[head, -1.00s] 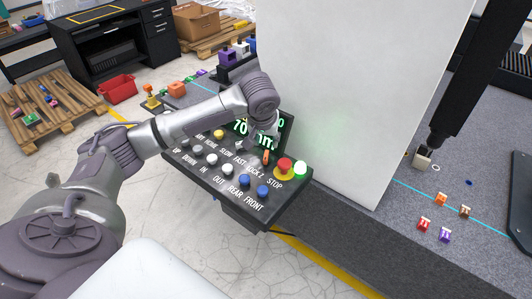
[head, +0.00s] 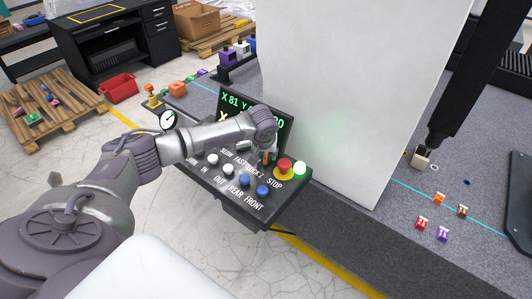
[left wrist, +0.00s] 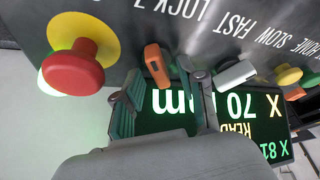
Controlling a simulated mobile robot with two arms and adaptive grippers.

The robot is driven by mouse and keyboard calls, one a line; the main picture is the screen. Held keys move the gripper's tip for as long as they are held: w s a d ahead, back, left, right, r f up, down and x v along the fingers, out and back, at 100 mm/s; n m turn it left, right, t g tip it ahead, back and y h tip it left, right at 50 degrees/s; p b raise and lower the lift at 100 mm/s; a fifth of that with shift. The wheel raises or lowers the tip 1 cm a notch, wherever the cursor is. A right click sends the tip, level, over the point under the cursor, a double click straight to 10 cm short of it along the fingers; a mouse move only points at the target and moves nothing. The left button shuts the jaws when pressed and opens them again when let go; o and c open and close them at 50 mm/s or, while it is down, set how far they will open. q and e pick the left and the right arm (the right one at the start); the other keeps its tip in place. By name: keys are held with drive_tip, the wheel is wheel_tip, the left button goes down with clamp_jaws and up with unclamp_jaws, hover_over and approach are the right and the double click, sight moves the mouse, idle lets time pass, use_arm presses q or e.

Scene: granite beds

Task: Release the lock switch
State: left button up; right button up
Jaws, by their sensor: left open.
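The lock switch is a small orange lever (head: 266,157) at the LOCK Z label on the black control panel (head: 207,180). In the left wrist view the orange lever (left wrist: 157,64) stands out from the panel. My left gripper (head: 270,148) is open over the lever in the head view. In the left wrist view its two fingers (left wrist: 168,88) are apart, with the lever between their tips in the picture. I cannot tell whether they touch it. My right gripper is not in view.
A red stop button (head: 285,165) on a yellow base is just right of the lever, with a lit green lamp (head: 300,168) beside it. A white lever (left wrist: 236,75) is close to one finger. A lit display (head: 235,99) stands behind, and a large pale slab (head: 360,90) rises behind the panel.

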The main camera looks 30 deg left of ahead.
use_arm(q)
drive_tip(key=shift+f, duration=0.15)
clamp_jaws()
